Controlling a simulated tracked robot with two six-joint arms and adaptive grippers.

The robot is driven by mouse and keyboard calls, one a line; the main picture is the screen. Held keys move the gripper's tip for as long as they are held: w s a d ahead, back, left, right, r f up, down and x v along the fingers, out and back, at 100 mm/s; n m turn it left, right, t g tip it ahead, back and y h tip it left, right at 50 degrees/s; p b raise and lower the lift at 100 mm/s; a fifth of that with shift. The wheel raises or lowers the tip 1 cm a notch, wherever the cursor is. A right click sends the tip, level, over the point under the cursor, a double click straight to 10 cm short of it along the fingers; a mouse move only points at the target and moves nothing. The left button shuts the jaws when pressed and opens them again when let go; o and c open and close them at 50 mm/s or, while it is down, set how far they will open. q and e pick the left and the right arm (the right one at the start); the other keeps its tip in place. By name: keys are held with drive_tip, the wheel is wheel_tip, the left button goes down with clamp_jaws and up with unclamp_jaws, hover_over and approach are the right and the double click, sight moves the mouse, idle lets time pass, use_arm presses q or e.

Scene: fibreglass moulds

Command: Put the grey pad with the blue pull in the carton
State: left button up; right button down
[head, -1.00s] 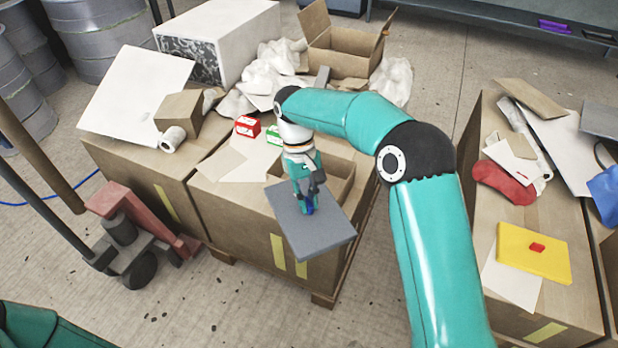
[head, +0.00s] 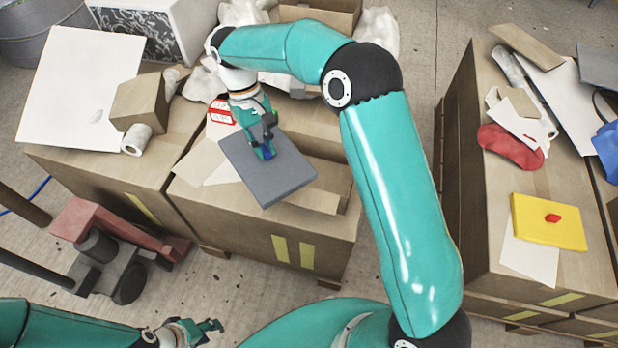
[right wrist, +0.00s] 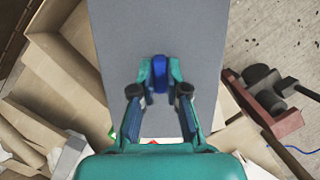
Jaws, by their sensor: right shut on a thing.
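The grey pad (head: 265,178) is a flat square plate with a blue pull (head: 266,153) in its middle. My right gripper (head: 264,135) is shut on the pull and holds the pad tilted above the big cardboard carton (head: 230,215). In the right wrist view the blue pull (right wrist: 160,74) sits between the two fingertips, with the grey pad (right wrist: 120,45) behind it. My left gripper (head: 212,328) is low in the head view, empty and open, away from the pad.
Another open carton (head: 322,12) stands at the back among crumpled white paper. A red-and-white box (head: 221,112) lies behind the pad. On the right stack lie a yellow pad with a red pull (head: 548,220) and a red pouch (head: 510,146).

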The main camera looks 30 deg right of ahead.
sight(288, 146)
drive_tip(key=shift+s+d, duration=0.1)
drive_tip(key=shift+d, duration=0.4)
drive_tip(key=shift+d+m+y+b, duration=0.35)
drive_tip(key=shift+d+m, duration=0.15)
drive_tip(key=shift+m, duration=0.7)
drive_tip(key=d+m+b, duration=0.1)
drive_tip(key=m, duration=0.2)
drive_tip(key=d+m+t+y+b, duration=0.1)
drive_tip(key=d+m, duration=0.1)
drive_tip(key=m, duration=0.2)
drive_tip(key=d+m+t+y, duration=0.1)
drive_tip(key=d+m, duration=0.1)
drive_tip(key=m, duration=0.2)
drive_tip(key=shift+r+y+b, duration=0.2)
drive_tip(key=shift+y+b, duration=0.05)
drive_tip(key=shift+b, duration=0.15)
drive_tip(key=d+m+t+h+b, duration=0.1)
drive_tip(key=d+m+t+b, duration=0.4)
drive_tip(key=m, duration=1)
drive_tip(key=shift+g, duration=0.5)
drive_tip(key=f, duration=0.6)
drive_tip(key=f+b, duration=0.1)
drive_tip(key=f, duration=0.5)
drive_tip(key=s+f+b, duration=0.1)
drive_tip(key=f, duration=0.5)
drive_tip(key=shift+d+f, duration=0.15)
drive_tip(key=shift+d, duration=0.15)
